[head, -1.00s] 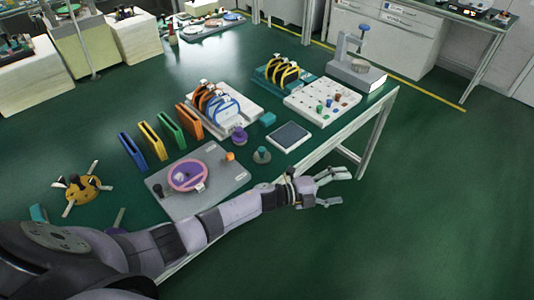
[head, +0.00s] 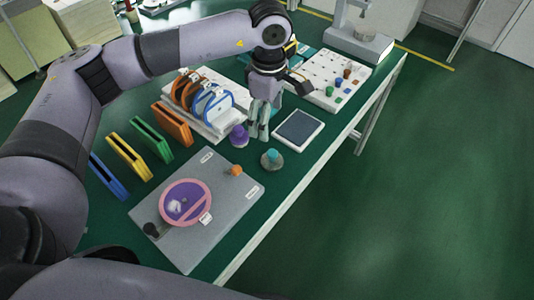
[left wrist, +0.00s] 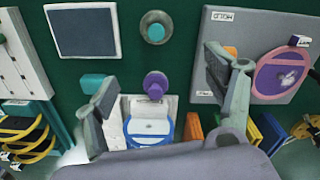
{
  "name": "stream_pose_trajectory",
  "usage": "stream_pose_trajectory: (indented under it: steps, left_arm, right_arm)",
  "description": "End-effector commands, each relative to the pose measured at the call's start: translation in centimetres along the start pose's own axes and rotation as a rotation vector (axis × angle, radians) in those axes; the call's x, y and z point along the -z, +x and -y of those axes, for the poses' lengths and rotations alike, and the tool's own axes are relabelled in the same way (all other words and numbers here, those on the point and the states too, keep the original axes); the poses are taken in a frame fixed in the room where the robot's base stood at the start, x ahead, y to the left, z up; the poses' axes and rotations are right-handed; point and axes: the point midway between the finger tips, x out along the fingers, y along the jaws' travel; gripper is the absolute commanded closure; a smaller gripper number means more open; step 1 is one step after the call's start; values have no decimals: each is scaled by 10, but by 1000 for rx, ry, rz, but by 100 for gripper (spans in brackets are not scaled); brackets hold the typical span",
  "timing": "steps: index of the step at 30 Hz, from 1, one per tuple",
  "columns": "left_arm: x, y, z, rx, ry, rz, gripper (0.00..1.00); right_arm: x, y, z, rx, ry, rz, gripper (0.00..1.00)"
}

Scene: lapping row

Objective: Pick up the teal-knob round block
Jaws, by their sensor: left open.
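The teal-knob round block (head: 271,160) stands upright on the green table, between the grey plate and the dark pad. It also shows in the left wrist view (left wrist: 156,29) near the top, with its teal knob in the middle of a round grey-green base. My left gripper (head: 263,128) is open and points down, above and behind the block and apart from it. In the left wrist view my left gripper (left wrist: 163,80) has its fingers spread, with a purple-knob block (left wrist: 156,85) seen between them. My right gripper is not in view.
The purple-knob block stands close to my left gripper. A dark pad (head: 299,128) lies to the right. A grey plate (head: 218,222) with a purple disc lies in front. A rack with blue and orange rings (head: 215,105) stands behind left. Coloured slotted holders (head: 128,155) stand left.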

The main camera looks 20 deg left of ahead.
Motion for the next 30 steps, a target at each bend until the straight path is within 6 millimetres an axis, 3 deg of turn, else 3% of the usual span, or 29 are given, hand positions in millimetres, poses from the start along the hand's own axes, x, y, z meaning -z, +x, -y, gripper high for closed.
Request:
stream_pose_trajectory:
  steps: [3,7,13,19,30]
  left_arm:
    - [0,26,2,9,-3,3,23]
    - [-1,54,1,8,-4,4,23]
    - [-2,91,1,6,-4,5,23]
    - [-3,106,0,4,-4,7,23]
    - [-10,152,-4,7,-5,6,23]
  right_arm:
    - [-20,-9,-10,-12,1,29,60]
    - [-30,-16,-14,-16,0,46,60]
    - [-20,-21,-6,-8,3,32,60]
    - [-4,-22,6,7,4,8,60]
    - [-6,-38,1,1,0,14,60]
